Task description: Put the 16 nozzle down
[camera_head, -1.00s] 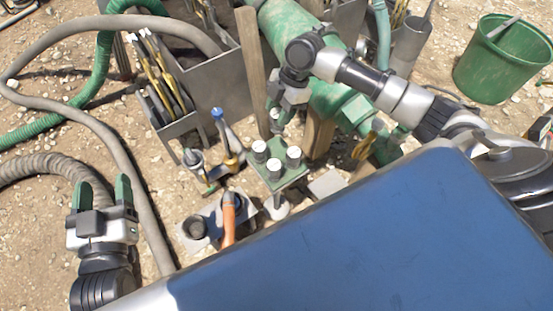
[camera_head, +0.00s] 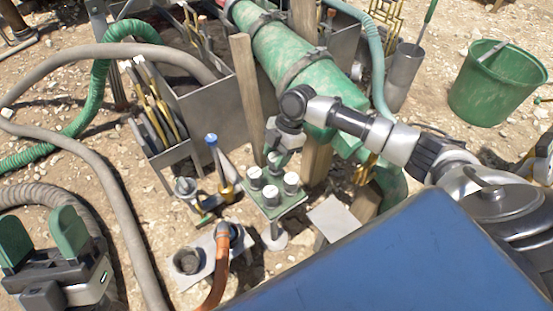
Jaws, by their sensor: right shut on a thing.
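A small green stand (camera_head: 272,213) on a post carries three dark nozzles with white tops: a left one (camera_head: 255,178), a front one (camera_head: 270,195) and a right one (camera_head: 291,182). My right gripper (camera_head: 277,160) points down at the back of this stand, just behind these nozzles. It is shut on a nozzle, which the fingers mostly hide; I cannot read a number or tell whether it touches the stand. My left gripper (camera_head: 41,225) is open and empty at the lower left, with its green fingers wide apart.
A grey metal tank (camera_head: 205,115) and a wooden post (camera_head: 248,100) stand behind the green stand. A large green pipe (camera_head: 285,60) runs behind my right arm. A grey plate with a cup (camera_head: 187,262) and an orange hose (camera_head: 220,270) lie in front. A green bucket (camera_head: 495,85) stands right.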

